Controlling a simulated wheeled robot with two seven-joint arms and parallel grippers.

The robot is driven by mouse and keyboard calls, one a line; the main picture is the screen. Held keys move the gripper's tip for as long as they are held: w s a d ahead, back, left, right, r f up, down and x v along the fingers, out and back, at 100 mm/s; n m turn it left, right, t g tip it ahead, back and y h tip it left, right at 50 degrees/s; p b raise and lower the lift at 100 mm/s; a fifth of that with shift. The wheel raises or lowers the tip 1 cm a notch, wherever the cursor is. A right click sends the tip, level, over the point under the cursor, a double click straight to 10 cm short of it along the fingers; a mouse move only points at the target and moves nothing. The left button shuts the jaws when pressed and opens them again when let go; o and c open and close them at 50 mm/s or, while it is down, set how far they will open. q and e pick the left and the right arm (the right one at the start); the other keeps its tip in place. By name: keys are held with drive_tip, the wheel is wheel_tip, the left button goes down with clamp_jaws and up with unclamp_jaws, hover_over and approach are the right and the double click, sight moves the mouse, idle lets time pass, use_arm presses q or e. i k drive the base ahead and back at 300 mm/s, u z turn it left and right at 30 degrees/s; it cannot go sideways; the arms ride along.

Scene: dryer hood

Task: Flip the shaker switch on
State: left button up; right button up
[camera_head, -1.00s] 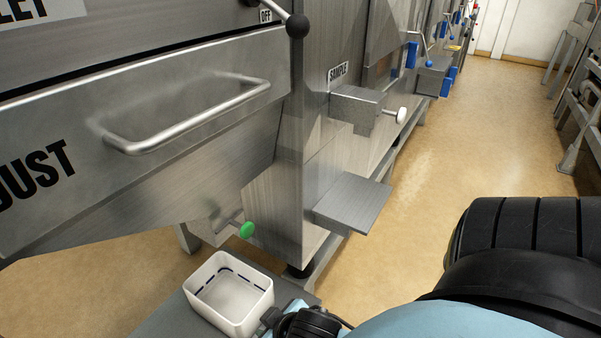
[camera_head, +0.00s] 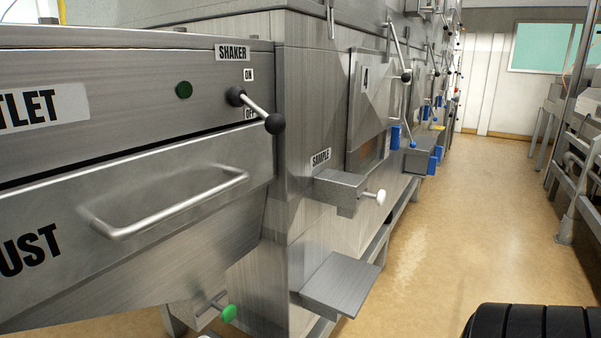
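The shaker switch (camera_head: 257,107) is a short metal lever with a black pivot and a black ball at its end. It sits on the steel panel under the SHAKER label (camera_head: 232,53). The lever slants down and to the right from its pivot, and its ball is beside the OFF label (camera_head: 250,114), which it partly covers. The ON label (camera_head: 248,75) is above the pivot. A dark green round button or lamp (camera_head: 184,90) is left of the switch. Neither of my grippers shows.
A bar handle (camera_head: 170,205) sticks out below the switch. A sample box with a white knob (camera_head: 373,197), a metal shelf (camera_head: 342,284) and a green knob (camera_head: 229,313) protrude lower down. Open floor (camera_head: 450,230) runs along the right.

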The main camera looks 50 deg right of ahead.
sight(275, 124)
drive_tip(key=k, duration=0.35)
drive_tip(key=z, duration=1.5)
drive_tip(key=i, duration=0.25)
drive_tip(key=u, duration=0.25)
drive_tip(key=k, duration=1.35)
drive_tip(key=z, duration=0.4)
drive_tip(key=i, duration=0.5)
drive_tip(key=z, duration=0.65)
drive_tip(key=i, duration=0.9)
drive_tip(key=u, duration=0.6)
drive_tip(key=i, duration=0.4)
drive_tip(key=u, duration=0.3)
